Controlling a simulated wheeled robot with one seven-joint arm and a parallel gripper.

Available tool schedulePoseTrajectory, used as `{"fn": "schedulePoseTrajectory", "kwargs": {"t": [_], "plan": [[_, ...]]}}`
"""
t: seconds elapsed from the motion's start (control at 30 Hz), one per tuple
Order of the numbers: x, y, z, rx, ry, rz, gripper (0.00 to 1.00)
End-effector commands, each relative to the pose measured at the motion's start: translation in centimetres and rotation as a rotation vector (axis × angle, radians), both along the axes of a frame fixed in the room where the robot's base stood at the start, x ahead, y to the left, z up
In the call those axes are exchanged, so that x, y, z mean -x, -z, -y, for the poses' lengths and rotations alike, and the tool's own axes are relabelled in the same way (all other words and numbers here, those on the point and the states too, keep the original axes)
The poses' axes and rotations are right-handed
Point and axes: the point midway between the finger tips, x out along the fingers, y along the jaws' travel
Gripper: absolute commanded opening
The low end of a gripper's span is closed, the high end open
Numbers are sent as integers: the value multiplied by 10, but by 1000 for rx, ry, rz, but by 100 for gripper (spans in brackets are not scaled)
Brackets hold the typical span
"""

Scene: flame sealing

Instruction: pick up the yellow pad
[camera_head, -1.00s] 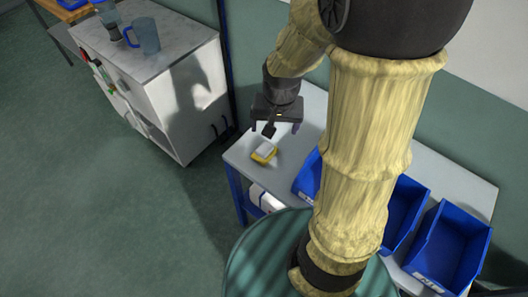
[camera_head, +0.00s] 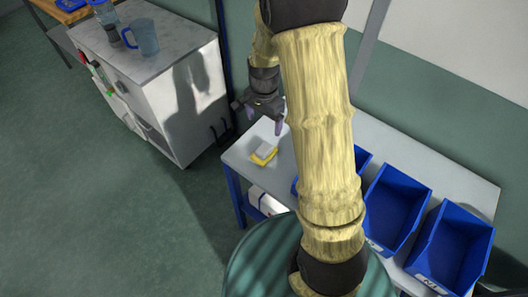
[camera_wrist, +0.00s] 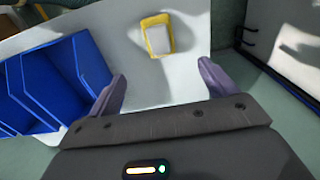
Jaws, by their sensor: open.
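The yellow pad (camera_head: 263,153) lies on the grey table (camera_head: 240,158) near its left end, with a pale grey-white block on its top. It also shows in the wrist view (camera_wrist: 148,38), beyond my fingertips and between them from side to side, with yellow edges around the pale top. My gripper (camera_head: 259,117) is above the table, behind the pad and apart from it. In the wrist view my gripper (camera_wrist: 163,80) has its two purple fingers wide apart with nothing between them.
Blue bins (camera_head: 455,245) stand in a row along the table to the right; they show at the left in the wrist view (camera_wrist: 85,60). A white cabinet (camera_head: 170,95) with a blue mug (camera_head: 146,38) stands left of the table. Clear tabletop surrounds the pad.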

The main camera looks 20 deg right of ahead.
Motion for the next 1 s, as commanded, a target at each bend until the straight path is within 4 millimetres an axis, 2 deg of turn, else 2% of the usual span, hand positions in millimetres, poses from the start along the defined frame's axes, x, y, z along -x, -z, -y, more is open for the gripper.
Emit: {"fn": "schedulePoseTrajectory", "kwargs": {"t": [0.2,0.53,0.7,1.0], "plan": [[1,39,0,-1,0,-6,85],[1,88,0,0,-1,-4,85],[0,98,0,0,-1,0,85],[0,99,0,0,-1,0,85]]}}
